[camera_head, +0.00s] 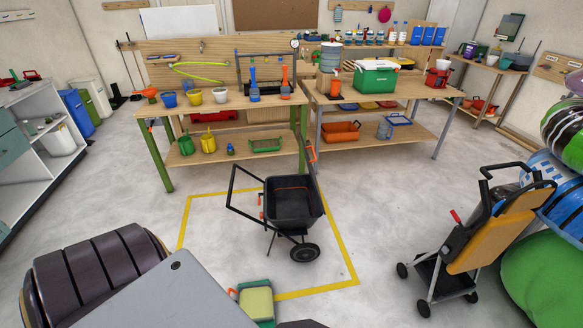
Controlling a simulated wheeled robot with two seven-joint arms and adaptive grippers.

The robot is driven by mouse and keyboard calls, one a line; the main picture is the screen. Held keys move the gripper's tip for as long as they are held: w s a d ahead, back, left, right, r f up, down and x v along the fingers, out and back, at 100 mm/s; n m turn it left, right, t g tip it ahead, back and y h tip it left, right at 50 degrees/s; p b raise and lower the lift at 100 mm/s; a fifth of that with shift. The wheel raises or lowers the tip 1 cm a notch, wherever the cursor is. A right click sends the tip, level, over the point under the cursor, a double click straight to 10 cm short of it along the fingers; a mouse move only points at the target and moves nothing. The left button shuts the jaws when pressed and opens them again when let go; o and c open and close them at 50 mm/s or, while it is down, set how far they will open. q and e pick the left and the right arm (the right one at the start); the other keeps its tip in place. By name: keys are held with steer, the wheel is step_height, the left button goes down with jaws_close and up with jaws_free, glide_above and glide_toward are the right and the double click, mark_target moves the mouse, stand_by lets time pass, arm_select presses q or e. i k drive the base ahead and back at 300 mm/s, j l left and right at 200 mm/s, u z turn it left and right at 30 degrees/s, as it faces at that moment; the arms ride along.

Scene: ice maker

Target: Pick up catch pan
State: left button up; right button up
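I cannot tell for sure which thing is the catch pan. Tray-like things in view are a green shallow tray (265,145) on the lower shelf of the left workbench, and an orange bin (341,132) on the lower shelf of the right workbench. A green-edged thing with a pale yellow-green top (257,303) lies on the floor at the bottom centre, with a small orange part beside it. It is partly cut off by the frame's lower edge. Neither of my grippers shows.
A black wheelbarrow (291,205) stands in a yellow floor outline (322,290). A yellow-and-black wheeled cart (470,245) is at the right, near stacked colourful rounded things. A dark ribbed object (95,263) is at lower left. Grey floor between wheelbarrow and cart is clear.

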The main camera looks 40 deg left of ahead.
mark_target(256, 300)
steer(key=i+l+u, duration=0.15)
steer(key=u, duration=0.3)
steer(key=i+l+u, duration=0.25)
steer(key=u, duration=0.2)
steer(key=i+l+u, duration=0.25)
steer(key=l+u, duration=0.3)
steer(key=i+l+u, duration=0.25)
steer(key=l, duration=0.15)
steer(key=k+u, duration=0.1)
steer(key=u, duration=1.25)
